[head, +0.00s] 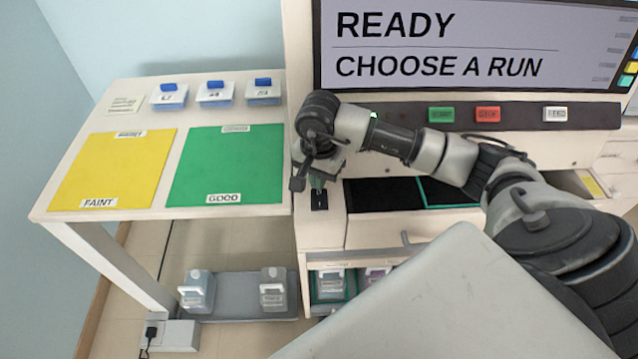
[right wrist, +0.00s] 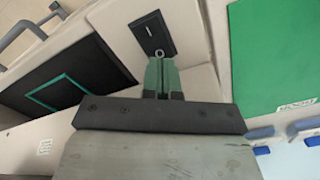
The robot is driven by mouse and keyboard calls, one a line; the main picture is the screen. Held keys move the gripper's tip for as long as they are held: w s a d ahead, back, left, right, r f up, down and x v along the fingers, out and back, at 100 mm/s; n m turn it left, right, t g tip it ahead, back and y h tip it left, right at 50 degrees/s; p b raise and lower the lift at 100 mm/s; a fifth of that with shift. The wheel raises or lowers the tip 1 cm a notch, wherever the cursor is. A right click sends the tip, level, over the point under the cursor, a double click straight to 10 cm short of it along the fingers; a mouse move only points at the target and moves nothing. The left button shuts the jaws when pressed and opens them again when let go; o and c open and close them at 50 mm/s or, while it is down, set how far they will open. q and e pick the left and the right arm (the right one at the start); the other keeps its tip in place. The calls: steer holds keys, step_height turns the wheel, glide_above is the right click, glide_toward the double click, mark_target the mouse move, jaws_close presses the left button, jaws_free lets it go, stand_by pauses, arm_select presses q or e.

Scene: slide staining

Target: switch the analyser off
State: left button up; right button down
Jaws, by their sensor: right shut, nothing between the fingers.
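The analyser (head: 300,60) is the large cream machine; its screen (head: 470,40) is lit and reads READY, CHOOSE A RUN. A black rocker switch (head: 319,200) sits on the cream ledge at its left side. In the right wrist view the switch (right wrist: 150,30) shows a white line mark and, at its near end, a white ring. My right gripper (head: 317,181) points down over the switch, shut and empty. Its green fingertips (right wrist: 160,62) are close by the ring mark; I cannot tell whether they touch. My left gripper is not in view.
Green (head: 443,114), red (head: 487,115) and white (head: 555,114) buttons line the panel under the screen. A side table with yellow (head: 112,170) and green (head: 226,165) mats stands left. Blue-lidded boxes (head: 215,94) stand behind the mats. A black tray area (head: 382,205) lies right of the switch.

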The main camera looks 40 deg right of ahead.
steer(key=shift+f+b, duration=1.3)
steer(key=shift+f, duration=0.05)
stand_by(0.5)
steer(key=shift+r, duration=0.15)
steer(key=shift+r+p, duration=0.45)
steer(key=shift+r, duration=0.1)
steer(key=shift+r+p, duration=1.5)
steer(key=shift+r, duration=1.35)
